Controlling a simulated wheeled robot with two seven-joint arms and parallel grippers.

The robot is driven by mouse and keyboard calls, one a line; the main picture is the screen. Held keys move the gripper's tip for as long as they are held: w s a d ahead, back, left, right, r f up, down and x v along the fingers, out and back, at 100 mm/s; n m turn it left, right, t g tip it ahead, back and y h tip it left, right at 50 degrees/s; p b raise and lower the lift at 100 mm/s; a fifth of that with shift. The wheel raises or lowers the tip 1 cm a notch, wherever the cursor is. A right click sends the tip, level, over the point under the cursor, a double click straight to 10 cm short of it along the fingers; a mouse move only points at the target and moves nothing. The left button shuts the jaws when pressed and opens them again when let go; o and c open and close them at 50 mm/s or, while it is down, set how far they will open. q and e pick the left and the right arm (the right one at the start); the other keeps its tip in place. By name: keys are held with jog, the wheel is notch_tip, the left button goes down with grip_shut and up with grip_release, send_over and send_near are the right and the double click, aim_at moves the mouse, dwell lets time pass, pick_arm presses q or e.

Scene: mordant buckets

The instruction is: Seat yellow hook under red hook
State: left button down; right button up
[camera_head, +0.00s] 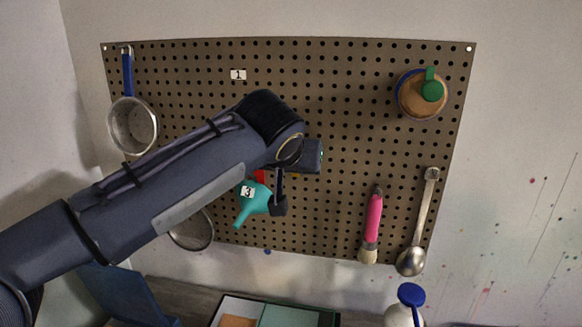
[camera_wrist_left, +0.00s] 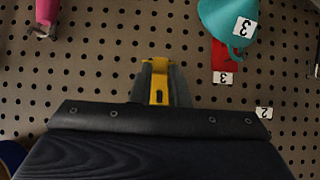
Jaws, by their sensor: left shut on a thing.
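The yellow hook (camera_wrist_left: 159,84) is between the dark fingers of my left gripper (camera_wrist_left: 160,76), which is shut on it, in front of the pegboard. I cannot tell whether the hook touches the board. The red hook (camera_wrist_left: 222,56) is on the pegboard to the right of the yellow hook in the wrist view, with a white "3" tag. A teal funnel (camera_wrist_left: 226,20), also tagged "3", covers part of it. My right gripper is out of view.
The brown pegboard (camera_head: 345,100) also holds a pink-handled brush (camera_head: 373,222), a metal spoon (camera_head: 420,220), a strainer (camera_head: 133,122) and a round brown item with a green part (camera_head: 421,94). A "2" tag (camera_wrist_left: 264,112) is on the board. A tray (camera_head: 273,311) lies below.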

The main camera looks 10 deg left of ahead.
pick_arm(q)
jog(key=shift+w, duration=0.55)
dwell(1.2)
jog(key=shift+w+p, duration=0.7)
jog(key=shift+w, duration=0.5)
jog(key=c, duration=1.3)
grip_release()
jog(key=shift+s, duration=0.1)
jog(key=b+v, duration=0.1)
jog(key=v, duration=0.6)
jog(key=shift+s+r+b, duration=0.25)
jog(key=shift+r+b, duration=0.05)
